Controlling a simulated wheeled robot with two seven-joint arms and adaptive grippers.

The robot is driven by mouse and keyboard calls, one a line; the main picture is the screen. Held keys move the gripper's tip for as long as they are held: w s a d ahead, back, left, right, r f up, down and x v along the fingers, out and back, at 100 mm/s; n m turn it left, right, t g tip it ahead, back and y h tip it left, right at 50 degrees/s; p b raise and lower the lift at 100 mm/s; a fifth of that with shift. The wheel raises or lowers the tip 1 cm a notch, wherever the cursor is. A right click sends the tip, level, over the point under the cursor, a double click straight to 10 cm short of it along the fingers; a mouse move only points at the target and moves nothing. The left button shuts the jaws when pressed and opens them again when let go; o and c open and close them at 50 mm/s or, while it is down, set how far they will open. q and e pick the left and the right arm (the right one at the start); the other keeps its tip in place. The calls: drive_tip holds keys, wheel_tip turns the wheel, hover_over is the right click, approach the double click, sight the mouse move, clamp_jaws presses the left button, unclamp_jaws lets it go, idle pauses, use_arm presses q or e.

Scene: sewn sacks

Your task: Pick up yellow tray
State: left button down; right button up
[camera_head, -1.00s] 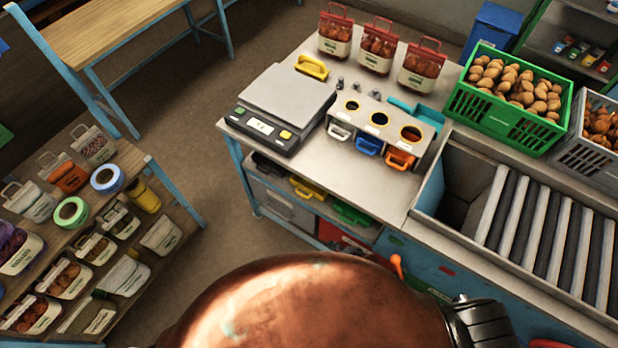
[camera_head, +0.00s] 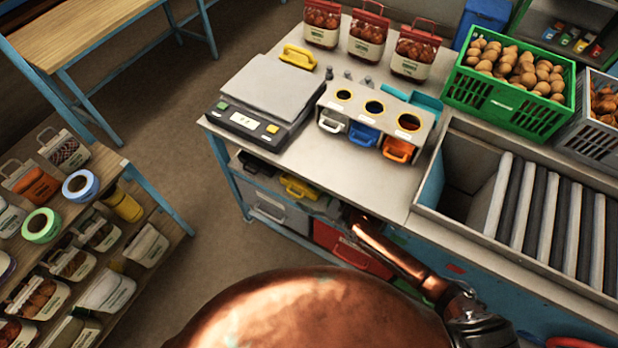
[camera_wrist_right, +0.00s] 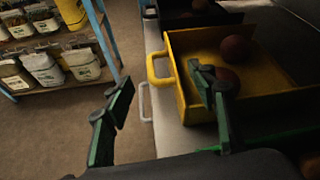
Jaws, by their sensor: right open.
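The yellow tray (camera_head: 300,187) is on the shelf under the worktop in the head view, its handle facing the aisle. In the right wrist view, the yellow tray (camera_wrist_right: 192,52) holds round brown items, and its loop handle points left. My right gripper (camera_wrist_right: 162,80) is open and empty, with its two green fingers apart and the handle showing between them; I cannot tell if they touch it. In the head view my right gripper (camera_head: 352,214) is at the shelf front, right of the tray, and its fingers are hard to make out. My left gripper is not in view.
The worktop (camera_head: 340,180) overhangs the shelf. A red bin (camera_head: 350,250) and a grey bin (camera_head: 280,211) sit below. A scale (camera_head: 270,105) and another yellow handled item (camera_head: 298,57) are on top. A stocked rack (camera_head: 130,180) stands left; the floor between is clear.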

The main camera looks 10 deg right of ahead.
sight(302, 195)
drive_tip(key=x, duration=0.3)
drive_tip(key=shift+w+a+b, duration=0.1)
drive_tip(key=shift+w+b, duration=0.15)
drive_tip(key=shift+b, duration=0.1)
drive_tip(key=b+x, duration=0.1)
drive_tip(key=x, duration=0.2)
drive_tip(key=shift+w+a+f, duration=0.15)
drive_tip(key=shift+a+f, duration=0.05)
drive_tip(key=shift+w+a+f, duration=0.1)
drive_tip(key=shift+w+a, duration=0.15)
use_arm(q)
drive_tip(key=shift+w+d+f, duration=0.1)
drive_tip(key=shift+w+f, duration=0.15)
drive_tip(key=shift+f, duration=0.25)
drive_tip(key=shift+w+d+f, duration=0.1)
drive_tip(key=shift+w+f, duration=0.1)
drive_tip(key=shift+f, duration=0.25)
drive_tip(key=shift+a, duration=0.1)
use_arm(e)
clamp_jaws()
